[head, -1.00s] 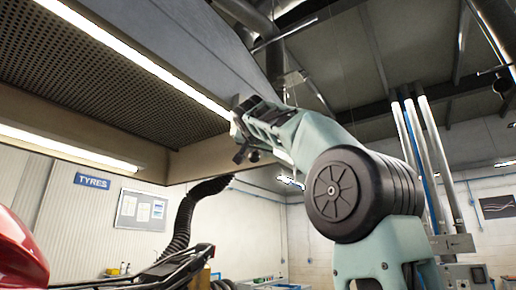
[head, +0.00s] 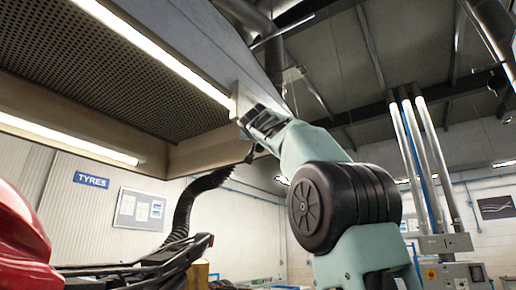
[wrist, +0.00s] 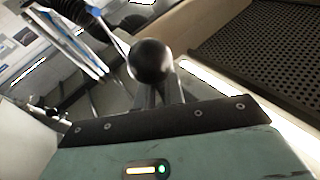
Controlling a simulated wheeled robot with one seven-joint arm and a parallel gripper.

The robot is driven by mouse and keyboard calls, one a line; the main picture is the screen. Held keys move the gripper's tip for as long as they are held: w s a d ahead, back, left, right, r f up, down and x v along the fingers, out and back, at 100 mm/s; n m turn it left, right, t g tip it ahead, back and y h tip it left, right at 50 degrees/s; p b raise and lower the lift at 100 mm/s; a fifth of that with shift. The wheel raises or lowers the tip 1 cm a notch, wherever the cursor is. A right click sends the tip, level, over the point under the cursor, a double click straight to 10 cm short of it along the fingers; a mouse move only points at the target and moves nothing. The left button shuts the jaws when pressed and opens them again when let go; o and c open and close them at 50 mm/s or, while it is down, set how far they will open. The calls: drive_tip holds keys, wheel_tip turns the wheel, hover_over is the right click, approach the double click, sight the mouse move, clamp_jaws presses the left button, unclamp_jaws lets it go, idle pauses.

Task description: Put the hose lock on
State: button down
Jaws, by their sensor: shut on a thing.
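My gripper (head: 262,122) is raised high beside the lower edge of the overhead hood. In the wrist view my gripper (wrist: 162,95) is shut on a dark piece with a round black ball end, which looks like the hose lock (wrist: 150,60). The ball hides most of the fingertips. In the head view a small dark part shows just below the gripper, too small to make out. A black corrugated hose (head: 184,208) curves up toward it; it also shows at the top left of the wrist view (wrist: 70,12). I cannot tell whether lock and hose touch.
The perforated hood (head: 125,75) with bright strip lights is close to my gripper on the left. A red glossy body (head: 20,245) and a black frame (head: 150,268) stand low at the left. Vertical pipes (head: 425,170) stand at the right. Open air lies beneath the gripper.

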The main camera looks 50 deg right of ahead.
drive_tip(key=d+r+n+t+b, duration=0.1)
drive_tip(key=d+n+t+b, duration=0.3)
drive_tip(key=n+t, duration=0.6)
drive_tip(key=shift+w+d+y+b, duration=0.2)
drive_tip(key=shift+d+y+b, duration=0.2)
drive_tip(key=shift+d, duration=0.6)
drive_tip(key=c, duration=1.5)
unclamp_jaws()
